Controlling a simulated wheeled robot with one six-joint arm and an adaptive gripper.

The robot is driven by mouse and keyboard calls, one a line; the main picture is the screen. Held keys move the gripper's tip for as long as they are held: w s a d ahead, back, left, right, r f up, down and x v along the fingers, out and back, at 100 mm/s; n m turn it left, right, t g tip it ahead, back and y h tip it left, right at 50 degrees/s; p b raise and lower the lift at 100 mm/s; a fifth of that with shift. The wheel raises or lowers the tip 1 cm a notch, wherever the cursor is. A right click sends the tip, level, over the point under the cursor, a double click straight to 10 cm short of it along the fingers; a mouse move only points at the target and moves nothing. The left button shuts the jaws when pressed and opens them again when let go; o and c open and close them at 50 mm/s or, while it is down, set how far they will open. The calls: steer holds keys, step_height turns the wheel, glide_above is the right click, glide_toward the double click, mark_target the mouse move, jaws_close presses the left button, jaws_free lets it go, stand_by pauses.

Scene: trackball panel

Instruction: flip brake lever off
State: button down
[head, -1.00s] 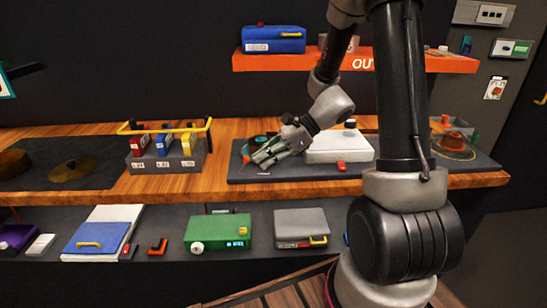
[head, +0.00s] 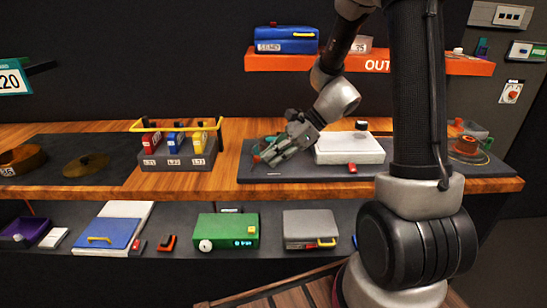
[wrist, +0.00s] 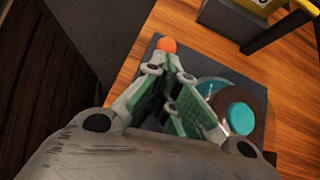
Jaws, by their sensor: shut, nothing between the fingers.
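An orange ball tip (wrist: 168,45), which looks like the end of the brake lever, shows just beyond my fingertips in the wrist view. The rest of that lever is hidden behind the fingers. My gripper (wrist: 167,64) is shut and empty, with its fingertips right by the ball; I cannot tell whether they touch. In the head view my gripper (head: 262,161) is low over the left end of the dark panel (head: 300,174). A teal round knob (wrist: 241,118) on a dark round base sits to the right of my fingers in the wrist view.
A white box (head: 348,150) with a black knob stands on the panel right of my gripper. A grey block of red, blue and yellow switches (head: 173,160) with a yellow rail stands to the left. Bare wood (head: 228,150) lies between. An orange shelf (head: 290,61) hangs above.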

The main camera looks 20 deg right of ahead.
steer(key=shift+w+a+r+h, duration=0.1)
steer(key=shift+a+r+h, duration=0.2)
steer(key=shift+h, duration=0.2)
steer(key=shift+w+a+r+g+h, duration=0.15)
steer(key=shift+a+r+g+h, duration=0.35)
steer(key=shift+h, duration=0.3)
steer(key=shift+w+a+r+g+h, duration=0.1)
steer(key=shift+a+r+g+h, duration=0.15)
steer(key=shift+h, duration=0.3)
steer(key=shift+w+a+r+g+h, duration=0.1)
steer(key=shift+a+h, duration=0.2)
steer(key=shift+h, duration=0.25)
steer(key=shift+w+a+r, duration=0.1)
steer(key=shift+a+r, duration=0.05)
steer(key=shift+a, duration=0.2)
steer(key=shift+r, duration=0.1)
steer(key=shift+r, duration=0.75)
